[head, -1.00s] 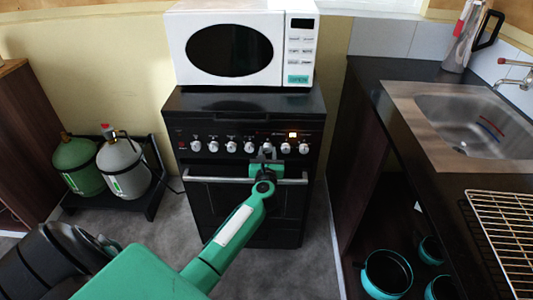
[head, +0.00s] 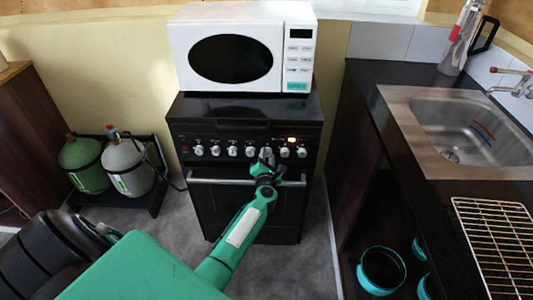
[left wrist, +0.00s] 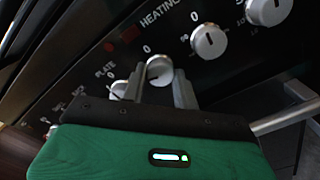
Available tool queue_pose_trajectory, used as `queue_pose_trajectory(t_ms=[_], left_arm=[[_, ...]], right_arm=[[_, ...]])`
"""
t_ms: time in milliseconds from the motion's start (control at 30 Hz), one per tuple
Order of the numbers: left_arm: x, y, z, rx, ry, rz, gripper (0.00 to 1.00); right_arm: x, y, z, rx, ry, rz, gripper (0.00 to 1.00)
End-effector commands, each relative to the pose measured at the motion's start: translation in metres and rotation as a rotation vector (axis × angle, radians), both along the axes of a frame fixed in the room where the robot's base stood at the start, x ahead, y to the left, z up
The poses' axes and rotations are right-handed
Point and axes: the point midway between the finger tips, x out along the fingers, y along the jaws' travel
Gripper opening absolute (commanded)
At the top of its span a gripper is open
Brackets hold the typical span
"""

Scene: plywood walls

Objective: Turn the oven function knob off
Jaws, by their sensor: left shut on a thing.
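The black oven (head: 245,125) has a row of white knobs along its upper front panel. My left gripper (head: 267,156) is at that panel, right of the middle of the row. In the left wrist view its two grey fingers stand on either side of a white knob (left wrist: 159,70), and it is shut on this knob. A dark pointer line shows on the knob's face, with a "0" printed above it. The fingers hide part of the knob, and its function symbol cannot be read. My right gripper is not in view.
Neighbouring knobs (head: 284,152) sit close beside the gripper. The oven's handle bar (head: 220,181) runs just below. A white microwave (head: 243,45) stands on top. A dark counter with a sink (head: 440,145) is on the right; gas bottles (head: 127,165) stand left.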

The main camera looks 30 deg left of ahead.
Motion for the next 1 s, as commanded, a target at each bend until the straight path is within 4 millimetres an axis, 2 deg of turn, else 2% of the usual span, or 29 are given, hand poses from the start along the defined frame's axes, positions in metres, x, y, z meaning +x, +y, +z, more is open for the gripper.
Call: queue_pose_trajectory(t_ms=[300,1000], left_arm=[[-0.001,0.002,0.002,0.256,0.161,0.005,0.07],[-0.002,0.003,0.003,0.817,0.505,0.004,0.07]], right_arm=[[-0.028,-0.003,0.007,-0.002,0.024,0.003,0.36],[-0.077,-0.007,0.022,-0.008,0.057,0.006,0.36]])
